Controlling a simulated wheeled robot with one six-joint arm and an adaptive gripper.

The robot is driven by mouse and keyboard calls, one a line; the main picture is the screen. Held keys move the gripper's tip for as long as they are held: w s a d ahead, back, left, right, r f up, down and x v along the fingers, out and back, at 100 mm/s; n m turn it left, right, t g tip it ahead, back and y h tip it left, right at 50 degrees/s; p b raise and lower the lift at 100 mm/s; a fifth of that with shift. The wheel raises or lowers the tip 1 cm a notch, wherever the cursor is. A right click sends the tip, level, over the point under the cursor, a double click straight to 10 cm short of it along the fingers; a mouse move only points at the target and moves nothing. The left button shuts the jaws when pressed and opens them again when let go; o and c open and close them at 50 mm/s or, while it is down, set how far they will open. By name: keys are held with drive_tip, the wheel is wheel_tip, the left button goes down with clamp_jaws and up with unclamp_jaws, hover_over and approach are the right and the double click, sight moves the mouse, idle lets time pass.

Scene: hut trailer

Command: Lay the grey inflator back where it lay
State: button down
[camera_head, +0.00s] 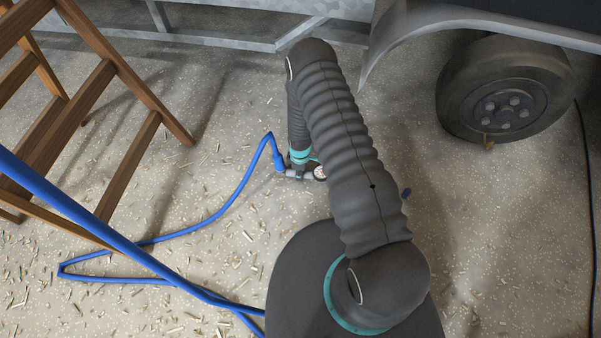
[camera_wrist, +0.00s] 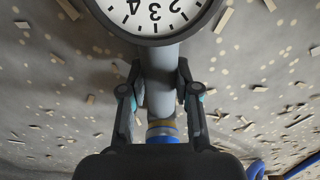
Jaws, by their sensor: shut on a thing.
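The grey inflator (camera_head: 299,174) shows in the head view low over the floor, partly hidden by my arm. Its round white gauge (camera_wrist: 155,12) fills the top of the wrist view, cut off by the frame edge. My gripper (camera_wrist: 158,82) is shut on the grey inflator, with one finger on each side of its tube. A blue hose (camera_head: 266,143) runs from the inflator's left end. I cannot tell whether the inflator touches the floor.
A wooden stepladder (camera_head: 128,150) stands at the left. A trailer wheel (camera_head: 492,90) stands at the right, with a black cable (camera_head: 590,200) beyond it. The blue hose loops across the speckled floor, which is strewn with wood chips. Floor between arm and wheel is mostly clear.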

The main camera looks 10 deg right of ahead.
drive_tip(key=shift+f, duration=0.2)
drive_tip(key=c, duration=0.8)
unclamp_jaws()
drive_tip(key=shift+c, duration=0.2)
drive_tip(key=shift+p, duration=0.3)
wheel_tip(320, 180, up, 32)
drive_tip(key=w+d+r+m+t, duration=0.1)
drive_tip(key=w+m, duration=0.2)
drive_tip(key=s+d+r+m+t, duration=0.1)
drive_tip(key=s+r+m, duration=0.15)
drive_tip(key=r, duration=0.55)
drive_tip(key=s+d+r+m+t, duration=0.1)
drive_tip(key=s+r, duration=0.2)
drive_tip(key=r, duration=0.5)
drive_tip(key=s+d+r+m+t, duration=0.1)
drive_tip(key=s+r+m, duration=0.3)
drive_tip(key=s+r, duration=0.4)
drive_tip(key=s+d+r+m+t, duration=0.1)
drive_tip(key=s+r+m, duration=0.2)
drive_tip(key=s+r, duration=0.5)
drive_tip(key=s, duration=0.7)
drive_tip(key=shift+s+d+r+m+t, duration=0.15)
drive_tip(key=shift+s+d+m+t, duration=0.1)
drive_tip(key=shift+d+m+t, duration=0.1)
